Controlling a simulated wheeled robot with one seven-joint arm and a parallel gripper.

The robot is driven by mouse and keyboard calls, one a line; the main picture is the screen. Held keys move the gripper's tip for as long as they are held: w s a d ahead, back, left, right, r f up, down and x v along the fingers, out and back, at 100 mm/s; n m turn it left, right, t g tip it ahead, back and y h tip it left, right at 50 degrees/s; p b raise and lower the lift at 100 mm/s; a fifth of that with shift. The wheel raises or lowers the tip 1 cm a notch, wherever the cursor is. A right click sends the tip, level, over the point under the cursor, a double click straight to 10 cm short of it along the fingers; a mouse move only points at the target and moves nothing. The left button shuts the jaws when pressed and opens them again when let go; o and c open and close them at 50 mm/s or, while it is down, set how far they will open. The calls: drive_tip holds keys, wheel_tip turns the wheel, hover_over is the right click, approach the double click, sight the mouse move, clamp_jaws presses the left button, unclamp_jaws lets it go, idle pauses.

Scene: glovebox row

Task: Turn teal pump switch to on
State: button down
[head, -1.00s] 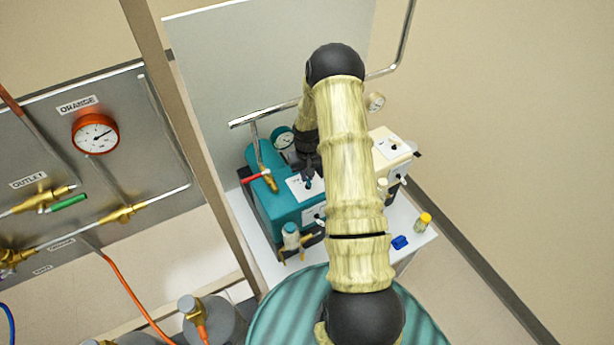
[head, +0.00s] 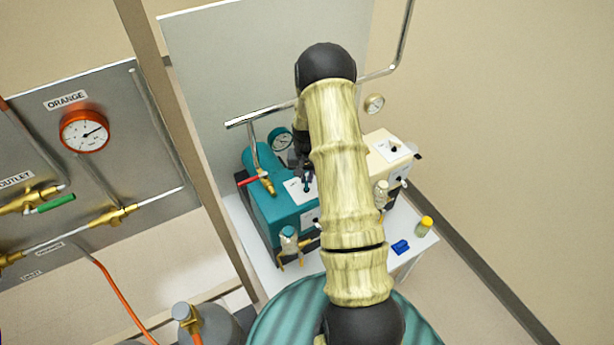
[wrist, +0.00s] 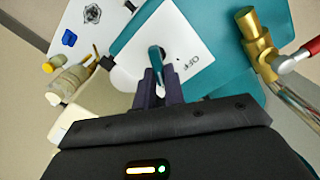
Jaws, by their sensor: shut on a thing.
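The teal pump (head: 270,205) stands on a white bench, with a white label plate on top, also in the wrist view (wrist: 190,40). Its switch is a small teal lever (wrist: 156,57) standing up from the plate. The word OFF is printed on the plate to the right of the lever in the wrist view; an ON mark is not visible. My gripper (wrist: 160,88) has its dark fingers closed about the lever, close above the plate. In the head view my gripper (head: 305,181) is partly hidden by my arm.
A brass valve (head: 267,184) with a red handle (head: 249,181) is close beside the plate. A cream pump (head: 378,152) stands to the right. A yellow-capped vial (head: 424,227) and a blue object (head: 400,247) lie on the bench (head: 425,243). A metal pipe (head: 262,114) runs behind.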

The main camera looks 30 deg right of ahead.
sight(306, 179)
drive_tip(key=c, duration=1.5)
unclamp_jaws()
wheel_tip(306, 179, up, 17)
drive_tip(key=b, duration=0.4)
drive_tip(key=shift+r+b, duration=0.2)
drive_tip(key=shift+b, duration=0.1)
drive_tip(key=s+a+n+t, duration=0.1)
drive_tip(key=s+a+n, duration=0.1)
drive_tip(key=s+a, duration=0.3)
drive_tip(key=s+a+n, duration=0.2)
drive_tip(key=s+a, duration=0.3)
drive_tip(key=s, duration=0.3)
drive_tip(key=s+a+n+t, duration=0.1)
drive_tip(key=s+a, duration=0.4)
drive_tip(key=s, duration=0.1)
drive_tip(key=shift+s+a+r+n+t, duration=0.3)
drive_tip(key=shift+a+r+n, duration=0.1)
